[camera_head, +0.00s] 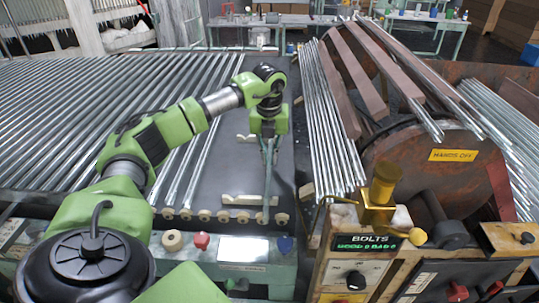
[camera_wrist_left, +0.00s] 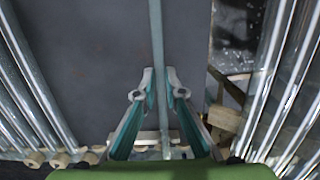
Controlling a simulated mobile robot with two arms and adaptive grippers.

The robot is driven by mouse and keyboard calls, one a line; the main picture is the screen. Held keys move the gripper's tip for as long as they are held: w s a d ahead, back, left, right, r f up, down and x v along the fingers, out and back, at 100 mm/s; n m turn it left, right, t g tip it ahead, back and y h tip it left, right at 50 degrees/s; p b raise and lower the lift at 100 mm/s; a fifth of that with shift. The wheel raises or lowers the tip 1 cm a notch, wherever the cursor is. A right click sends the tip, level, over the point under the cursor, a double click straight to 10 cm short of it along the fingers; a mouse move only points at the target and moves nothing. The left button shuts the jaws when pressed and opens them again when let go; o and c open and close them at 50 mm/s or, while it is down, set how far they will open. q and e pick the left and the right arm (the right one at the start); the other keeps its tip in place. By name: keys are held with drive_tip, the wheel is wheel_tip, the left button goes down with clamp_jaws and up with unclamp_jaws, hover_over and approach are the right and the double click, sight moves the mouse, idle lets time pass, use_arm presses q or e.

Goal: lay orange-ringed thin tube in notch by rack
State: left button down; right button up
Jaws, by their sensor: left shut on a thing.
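My left gripper (camera_head: 268,148) is shut on a thin glass tube (camera_head: 267,195) above the dark flat bed (camera_head: 225,170). In the left wrist view the tube (camera_wrist_left: 157,45) runs lengthwise between the two teal fingers of the gripper (camera_wrist_left: 159,95). I cannot make out an orange ring on it. A pale notched block (camera_head: 240,199) lies near the bed's front edge, below the tube's near end; it also shows behind the fingers in the left wrist view (camera_wrist_left: 148,137). Another pale block (camera_head: 243,138) lies farther back, partly hidden by the gripper. I cannot tell whether the tube touches either block. My right gripper is not in view.
A rack of many parallel glass tubes (camera_head: 85,95) fills the left. More tubes (camera_head: 325,120) lean beside a rusty drum (camera_head: 440,165) on the right. Round wooden knobs (camera_head: 204,216) line the bed's front edge. Bare bed lies left of the held tube.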

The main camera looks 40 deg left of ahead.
sight(269, 164)
use_arm(q)
drive_tip(key=shift+f, duration=0.15)
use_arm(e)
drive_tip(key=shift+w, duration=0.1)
use_arm(q)
drive_tip(key=shift+f, duration=0.25)
drive_tip(key=c, duration=2.1)
unclamp_jaws()
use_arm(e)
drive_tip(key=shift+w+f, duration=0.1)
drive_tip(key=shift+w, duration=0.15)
use_arm(q)
drive_tip(key=shift+r, duration=0.1)
drive_tip(key=shift+r, duration=0.25)
wheel_tip(269, 164, up, 12)
drive_tip(key=s+b, duration=0.1)
drive_tip(key=b, duration=0.1)
drive_tip(key=shift+d, duration=0.45)
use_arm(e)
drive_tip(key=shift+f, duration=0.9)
